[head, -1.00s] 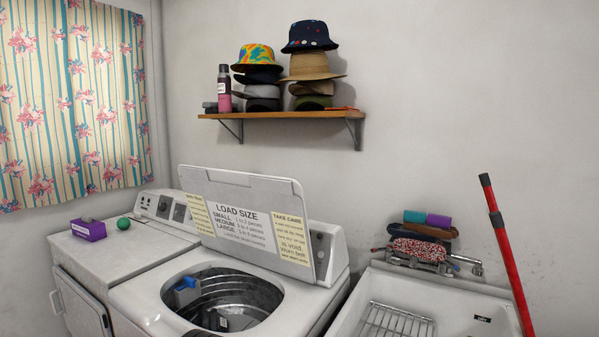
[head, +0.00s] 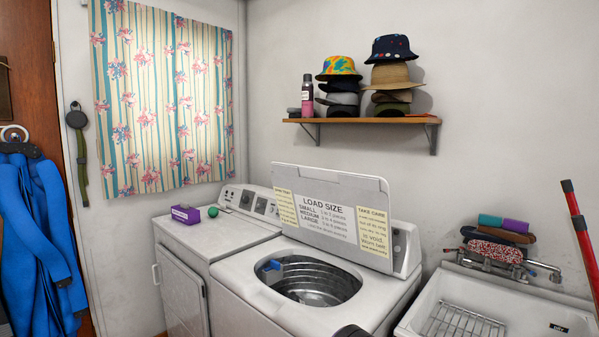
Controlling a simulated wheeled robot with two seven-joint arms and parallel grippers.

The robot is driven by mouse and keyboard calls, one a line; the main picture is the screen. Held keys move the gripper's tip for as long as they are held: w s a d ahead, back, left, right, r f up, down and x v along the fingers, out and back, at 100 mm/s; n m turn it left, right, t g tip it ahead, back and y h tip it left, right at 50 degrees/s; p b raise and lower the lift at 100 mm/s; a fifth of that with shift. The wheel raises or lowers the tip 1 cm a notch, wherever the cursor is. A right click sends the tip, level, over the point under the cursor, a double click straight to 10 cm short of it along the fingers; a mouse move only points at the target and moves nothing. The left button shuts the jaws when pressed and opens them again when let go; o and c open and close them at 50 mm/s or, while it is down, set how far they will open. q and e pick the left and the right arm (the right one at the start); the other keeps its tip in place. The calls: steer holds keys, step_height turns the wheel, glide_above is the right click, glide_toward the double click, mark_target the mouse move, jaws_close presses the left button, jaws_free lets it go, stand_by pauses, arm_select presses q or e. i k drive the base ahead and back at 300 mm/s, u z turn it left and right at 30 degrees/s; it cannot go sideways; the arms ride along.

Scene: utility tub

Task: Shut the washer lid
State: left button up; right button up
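The washer (head: 262,308) stands at the lower middle of the head view. Its white lid (head: 330,205) is raised, leaning back upright against the control panel, with "LOAD SIZE" and "TAKE CARE" labels facing me. The round tub opening (head: 310,281) is uncovered and shows a metal drum with a blue piece at its left rim. Neither of my grippers is in view. A dark rounded shape shows at the bottom edge in front of the washer; I cannot tell what it is.
A dryer-like machine (head: 182,283) stands left of the washer, with a purple box (head: 185,214) and green ball (head: 213,212) on top. A sink (head: 420,318) is at right, beside a red pole (head: 580,222). A shelf (head: 360,121) with hats hangs above. Blue garments (head: 38,240) hang far left.

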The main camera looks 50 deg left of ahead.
mark_target(347, 215)
steer(key=z, duration=0.1)
steer(key=k, duration=0.1)
steer(key=u, duration=1.05)
